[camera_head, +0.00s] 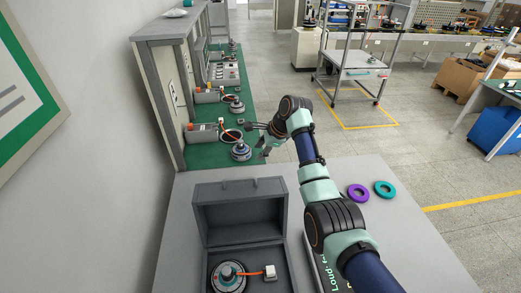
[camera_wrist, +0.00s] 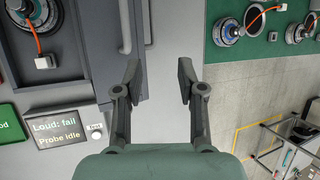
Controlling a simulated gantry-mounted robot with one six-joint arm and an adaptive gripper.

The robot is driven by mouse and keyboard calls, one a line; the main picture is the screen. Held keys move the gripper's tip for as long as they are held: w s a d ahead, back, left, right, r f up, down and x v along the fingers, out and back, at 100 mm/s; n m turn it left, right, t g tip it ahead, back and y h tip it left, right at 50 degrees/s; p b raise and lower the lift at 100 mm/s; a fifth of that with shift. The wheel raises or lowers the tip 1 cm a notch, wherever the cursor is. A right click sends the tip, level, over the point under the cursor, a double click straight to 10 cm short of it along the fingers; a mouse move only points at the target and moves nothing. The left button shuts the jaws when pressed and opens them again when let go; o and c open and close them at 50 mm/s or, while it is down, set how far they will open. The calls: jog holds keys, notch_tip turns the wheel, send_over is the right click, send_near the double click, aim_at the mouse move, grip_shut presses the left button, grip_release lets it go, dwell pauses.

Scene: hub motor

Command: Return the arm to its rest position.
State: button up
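My arm reaches from the lower right of the head view over the grey table (camera_head: 330,170). My gripper (camera_head: 258,140) is near the edge of the green bench, close to a hub motor (camera_head: 241,152); the head view does not clearly show the gap between them. In the wrist view my gripper (camera_wrist: 159,75) is open, its two fingers apart with nothing between them, above the grey table top. A hub motor (camera_head: 228,276) with an orange cable and white connector (camera_head: 269,271) lies in an open grey case (camera_head: 239,187). It also shows at the wrist view's upper left (camera_wrist: 33,12).
A purple ring (camera_head: 358,193) and a teal ring (camera_head: 384,189) lie right of my arm. The green bench (camera_head: 218,156) holds several motors along a grey shelf unit. A trolley (camera_head: 357,66) stands beyond.

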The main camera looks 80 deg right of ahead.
jog(key=shift+r+p, duration=0.2)
jog(key=shift+p, duration=0.5)
jog(key=shift+f, duration=0.2)
jog(key=w+a+r+n+t+p, duration=0.15)
jog(key=w+a+n+p, duration=0.25)
jog(key=w+a+n, duration=1)
jog(key=w+a+r+n+t+p, duration=0.15)
jog(key=w+a, duration=0.25)
jog(key=a, duration=0.4)
jog(key=w+a+r+n+p, duration=0.1)
jog(key=w+a+r+n, duration=0.1)
jog(key=w+a, duration=0.35)
jog(key=w+a+r+n+t+p, duration=0.1)
jog(key=w+a+n, duration=0.1)
jog(key=a, duration=0.8)
jog(key=s+a+r+n+t+p, duration=0.1)
jog(key=s+a+r+n, duration=0.1)
jog(key=a, duration=0.6)
jog(key=s+a+r+n+t+y+p, duration=0.1)
jog(key=s+a+r+n, duration=0.2)
jog(key=a, duration=0.6)
jog(key=s+a+r+n+t+y+p, duration=0.1)
jog(key=s+a+r+n+p, duration=0.1)
jog(key=a+r+n, duration=0.3)
jog(key=s+a+n, duration=0.1)
jog(key=a+n, duration=0.2)
jog(key=a, duration=0.1)
jog(key=shift+s+a+r+t, duration=0.2)
jog(key=shift+r+t, duration=0.1)
jog(key=shift+r, duration=0.05)
